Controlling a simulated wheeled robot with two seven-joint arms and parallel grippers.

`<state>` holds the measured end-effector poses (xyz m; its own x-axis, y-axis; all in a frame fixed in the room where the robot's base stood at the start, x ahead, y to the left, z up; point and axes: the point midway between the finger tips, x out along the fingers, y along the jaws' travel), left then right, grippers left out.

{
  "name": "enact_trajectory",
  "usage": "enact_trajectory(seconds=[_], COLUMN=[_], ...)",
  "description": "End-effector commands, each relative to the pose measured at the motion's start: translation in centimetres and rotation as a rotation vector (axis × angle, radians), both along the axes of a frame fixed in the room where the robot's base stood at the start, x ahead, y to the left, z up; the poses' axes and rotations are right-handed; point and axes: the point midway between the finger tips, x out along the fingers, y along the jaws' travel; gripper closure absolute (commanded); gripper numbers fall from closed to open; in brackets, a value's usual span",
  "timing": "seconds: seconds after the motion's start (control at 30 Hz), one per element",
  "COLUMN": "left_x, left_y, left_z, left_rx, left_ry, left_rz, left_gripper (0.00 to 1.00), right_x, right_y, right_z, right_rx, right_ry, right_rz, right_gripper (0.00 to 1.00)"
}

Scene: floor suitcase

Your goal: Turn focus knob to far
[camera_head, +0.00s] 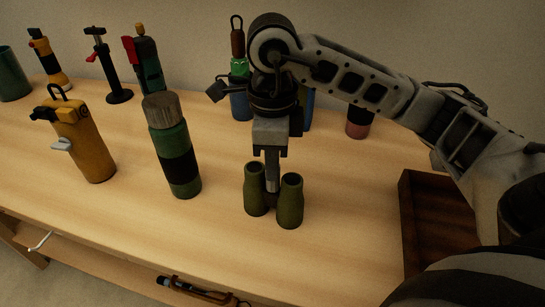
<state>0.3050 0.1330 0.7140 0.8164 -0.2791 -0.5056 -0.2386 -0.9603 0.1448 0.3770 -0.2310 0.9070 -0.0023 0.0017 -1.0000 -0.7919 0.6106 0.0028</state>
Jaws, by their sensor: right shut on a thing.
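Green binoculars (290,204) stand upright on the wooden table, eyepieces up, near the middle of the head view. My right gripper (271,183) points straight down between the two barrels and is shut at the middle of the binoculars, where the focus knob sits. The knob itself is hidden by the fingers, and its setting cannot be read. My left gripper is not in view.
A green and black bottle (174,150) and a yellow canister (83,142) stand left of the binoculars. Several tools and containers line the back edge. A dark brown wooden tray (408,225) lies at the right. The table's front is clear.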

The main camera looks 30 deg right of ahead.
Motion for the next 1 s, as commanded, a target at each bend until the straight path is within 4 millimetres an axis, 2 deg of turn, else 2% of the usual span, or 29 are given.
enact_trajectory(seconds=[0.1, 0.13, 0.2, 0.57, 0.73, 1.0], left_x=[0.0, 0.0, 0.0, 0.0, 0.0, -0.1], left_y=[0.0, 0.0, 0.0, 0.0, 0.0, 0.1], left_z=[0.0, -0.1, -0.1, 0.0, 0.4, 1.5], left_rx=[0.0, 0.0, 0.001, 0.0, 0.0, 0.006], left_ry=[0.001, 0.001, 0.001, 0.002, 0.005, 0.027], left_rz=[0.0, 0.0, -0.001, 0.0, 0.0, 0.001], left_gripper=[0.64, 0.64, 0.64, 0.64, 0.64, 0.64], right_x=[0.0, 0.0, 0.0, 0.0, 0.1, 0.1], right_y=[0.0, 0.0, 0.0, 0.0, 0.0, -0.1], right_z=[0.0, 0.0, 0.0, 0.6, 3.5, 10.4], right_rx=[-0.001, -0.001, -0.001, 0.0, 0.0, -0.001], right_ry=[-0.001, -0.001, -0.001, -0.003, -0.007, -0.008], right_rz=[0.0, 0.0, 0.001, 0.002, 0.002, -0.001], right_gripper=[1.0, 0.7, 0.56, 0.56, 0.56, 0.56])
